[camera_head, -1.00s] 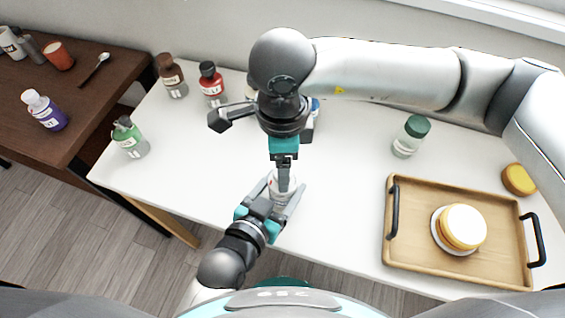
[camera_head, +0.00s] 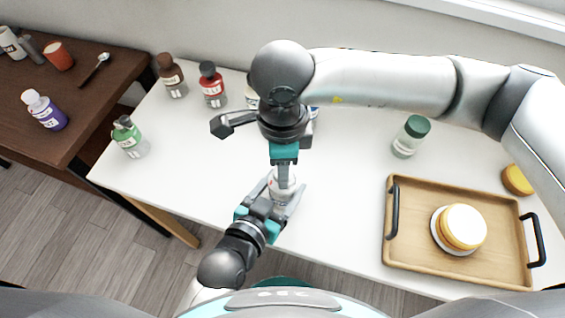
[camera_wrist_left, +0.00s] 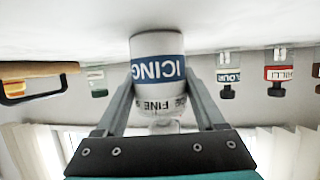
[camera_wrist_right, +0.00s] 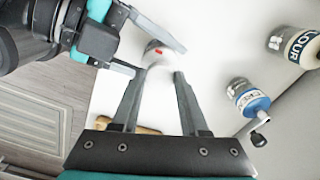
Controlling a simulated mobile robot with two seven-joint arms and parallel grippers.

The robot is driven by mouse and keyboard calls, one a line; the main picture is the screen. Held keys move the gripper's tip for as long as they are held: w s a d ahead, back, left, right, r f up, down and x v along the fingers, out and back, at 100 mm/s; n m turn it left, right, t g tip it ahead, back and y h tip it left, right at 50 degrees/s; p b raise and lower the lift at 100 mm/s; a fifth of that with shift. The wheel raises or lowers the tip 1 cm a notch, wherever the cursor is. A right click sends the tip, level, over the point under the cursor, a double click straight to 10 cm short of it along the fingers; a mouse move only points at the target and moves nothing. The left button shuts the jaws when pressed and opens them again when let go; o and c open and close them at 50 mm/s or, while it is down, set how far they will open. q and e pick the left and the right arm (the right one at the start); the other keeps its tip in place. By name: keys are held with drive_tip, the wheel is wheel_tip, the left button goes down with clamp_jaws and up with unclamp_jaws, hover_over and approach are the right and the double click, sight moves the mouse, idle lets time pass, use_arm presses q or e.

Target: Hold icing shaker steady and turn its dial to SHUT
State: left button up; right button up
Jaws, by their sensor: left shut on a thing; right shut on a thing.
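The icing shaker (camera_head: 281,190) is a small white container near the front edge of the white table. In the left wrist view its blue band reads ICING upside down (camera_wrist_left: 157,68). My left gripper (camera_head: 286,207) is shut around the shaker's body from the front, one finger on each side. My right gripper (camera_head: 283,182) points down from above and is shut on the shaker's top dial. In the right wrist view a red mark shows on the white top (camera_wrist_right: 158,52), just beyond the fingertips. The dial's setting cannot be read.
A wooden tray (camera_head: 410,274) with a stacked cake stands at right. A green-lidded jar (camera_head: 411,137) is behind it. A green-topped bottle (camera_head: 129,138), red bottle (camera_head: 211,86) and brown bottle (camera_head: 172,76) stand at left. My right arm crosses above the back of the table.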

clamp_jaws()
drive_tip(key=shift+n, duration=0.3)
drive_tip(key=n, duration=0.3)
drive_tip(key=shift+n, duration=0.4)
drive_tip(key=n, duration=0.3)
drive_tip(key=shift+n, duration=2.2)
